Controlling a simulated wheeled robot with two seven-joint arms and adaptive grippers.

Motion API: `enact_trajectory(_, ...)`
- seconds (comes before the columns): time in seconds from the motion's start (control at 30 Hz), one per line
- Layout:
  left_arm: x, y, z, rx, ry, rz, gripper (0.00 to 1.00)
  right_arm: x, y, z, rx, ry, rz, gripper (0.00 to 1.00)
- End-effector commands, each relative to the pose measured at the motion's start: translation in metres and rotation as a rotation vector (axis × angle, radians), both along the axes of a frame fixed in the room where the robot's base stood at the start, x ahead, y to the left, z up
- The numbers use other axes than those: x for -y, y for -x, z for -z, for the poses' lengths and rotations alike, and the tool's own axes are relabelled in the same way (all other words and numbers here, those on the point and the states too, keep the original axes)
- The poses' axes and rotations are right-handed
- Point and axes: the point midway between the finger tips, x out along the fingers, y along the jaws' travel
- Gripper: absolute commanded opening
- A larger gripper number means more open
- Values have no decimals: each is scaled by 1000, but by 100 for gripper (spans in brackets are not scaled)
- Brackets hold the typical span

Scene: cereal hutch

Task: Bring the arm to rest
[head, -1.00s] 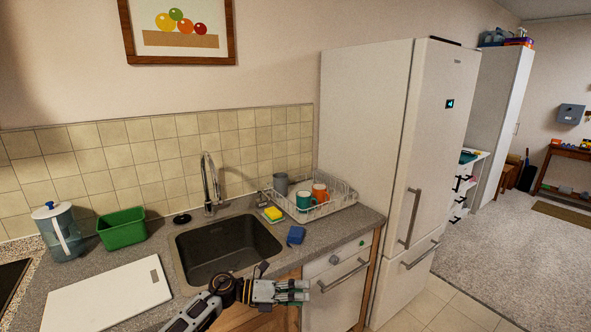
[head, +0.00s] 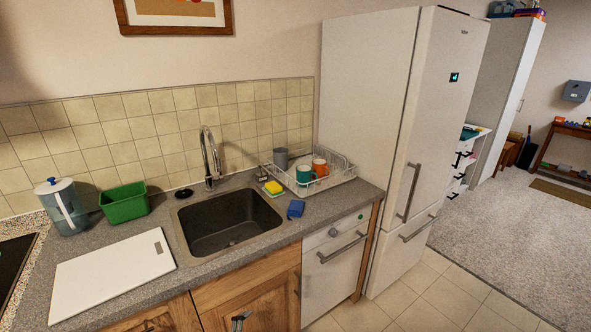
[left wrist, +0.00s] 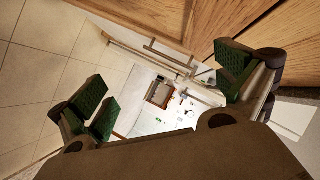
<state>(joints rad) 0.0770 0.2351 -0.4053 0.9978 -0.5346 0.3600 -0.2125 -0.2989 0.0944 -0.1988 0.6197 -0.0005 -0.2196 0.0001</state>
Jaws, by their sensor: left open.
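My left gripper (left wrist: 166,84) shows only in the left wrist view. Its green-padded fingers are spread wide apart with nothing between them. Wooden cabinet fronts (left wrist: 150,14) are close by at the top of that view, and floor tiles (left wrist: 50,65) lie at the left. In the head view, no part of my left gripper can be clearly made out. My right gripper is in neither view.
The counter holds a sink (head: 230,224), white board (head: 110,278), green tub (head: 124,204), water jug (head: 62,208), yellow sponge (head: 273,187), blue item (head: 295,209) and dish rack (head: 343,176) with mugs. A fridge (head: 370,110) stands right.

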Motion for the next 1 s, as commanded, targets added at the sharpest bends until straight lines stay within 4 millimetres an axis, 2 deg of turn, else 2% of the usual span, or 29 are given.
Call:
enact_trajectory(0.03, -7, 12, 19, -51, 11, -39, 100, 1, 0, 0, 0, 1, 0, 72)
enact_trajectory(0.1, -18, 29, 43, -118, 27, -95, 100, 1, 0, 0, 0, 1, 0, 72)
enact_trajectory(0.27, -41, 71, 94, -270, 63, -220, 100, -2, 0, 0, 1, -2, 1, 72)
enact_trajectory(0.5, -69, 147, 162, -485, 104, -397, 100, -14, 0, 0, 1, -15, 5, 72)
enact_trajectory(0.77, -92, 241, 222, -709, 136, -582, 100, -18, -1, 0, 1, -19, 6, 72)
enact_trajectory(1.0, -105, 337, 263, -907, 156, -747, 100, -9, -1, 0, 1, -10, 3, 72)
